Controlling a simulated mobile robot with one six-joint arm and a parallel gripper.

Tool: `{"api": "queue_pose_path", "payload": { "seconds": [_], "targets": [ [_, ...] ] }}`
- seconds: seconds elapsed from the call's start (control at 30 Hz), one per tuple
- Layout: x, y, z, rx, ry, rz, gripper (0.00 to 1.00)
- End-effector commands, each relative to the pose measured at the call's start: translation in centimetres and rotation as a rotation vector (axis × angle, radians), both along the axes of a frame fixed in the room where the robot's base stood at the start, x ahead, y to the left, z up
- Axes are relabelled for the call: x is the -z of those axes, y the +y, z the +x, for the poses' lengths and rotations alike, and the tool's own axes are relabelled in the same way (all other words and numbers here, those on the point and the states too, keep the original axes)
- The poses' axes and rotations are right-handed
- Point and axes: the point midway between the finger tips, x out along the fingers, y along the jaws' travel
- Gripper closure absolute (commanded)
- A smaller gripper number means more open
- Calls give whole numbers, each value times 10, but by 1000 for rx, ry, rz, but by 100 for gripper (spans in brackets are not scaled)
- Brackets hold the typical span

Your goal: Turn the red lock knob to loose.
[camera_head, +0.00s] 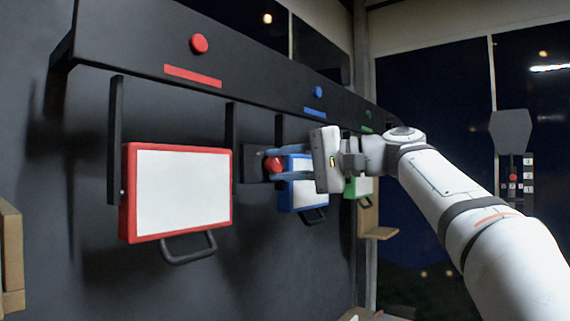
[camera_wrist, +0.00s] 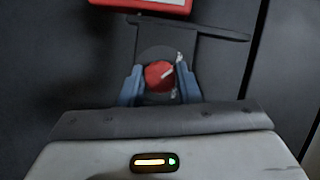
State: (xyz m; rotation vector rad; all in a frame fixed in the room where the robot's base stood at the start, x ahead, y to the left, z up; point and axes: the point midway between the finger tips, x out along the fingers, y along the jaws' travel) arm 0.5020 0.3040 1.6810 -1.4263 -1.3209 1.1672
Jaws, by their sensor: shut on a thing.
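The red lock knob (camera_wrist: 159,76) is a round red knob with a pale pointer line, on a dark mount on the black wall. In the wrist view the pointer slants up to the right, and small pale marks beside it are too small to read. My gripper (camera_wrist: 160,84) has its two blue fingers on either side of the knob, shut on it. In the head view the knob (camera_head: 273,165) shows between the fingertips of my gripper (camera_head: 275,164), just right of the red-framed panel. The fingers hide part of the mount there.
A red-framed white panel (camera_head: 180,190) with a black handle hangs left of the knob. A blue-framed panel (camera_head: 304,196) and a green-framed panel (camera_head: 358,187) hang to the right, partly behind my gripper. A black shelf (camera_head: 250,75) with coloured markers runs above them.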

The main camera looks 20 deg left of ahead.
Motion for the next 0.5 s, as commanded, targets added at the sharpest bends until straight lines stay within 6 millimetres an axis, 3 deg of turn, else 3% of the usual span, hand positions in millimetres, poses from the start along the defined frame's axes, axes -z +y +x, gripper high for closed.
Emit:
{"api": "queue_pose_path", "payload": {
  "seconds": [0.17, 0.2, 0.43, 0.5],
  "targets": [
    [2, 0, 0, -2, 2, -3, 93],
    [2, 0, 0, -2, 2, -3, 68],
    [1, 0, 0, -1, 2, -1, 50],
    [1, 0, 0, -1, 2, -1, 48]
  ]
}}
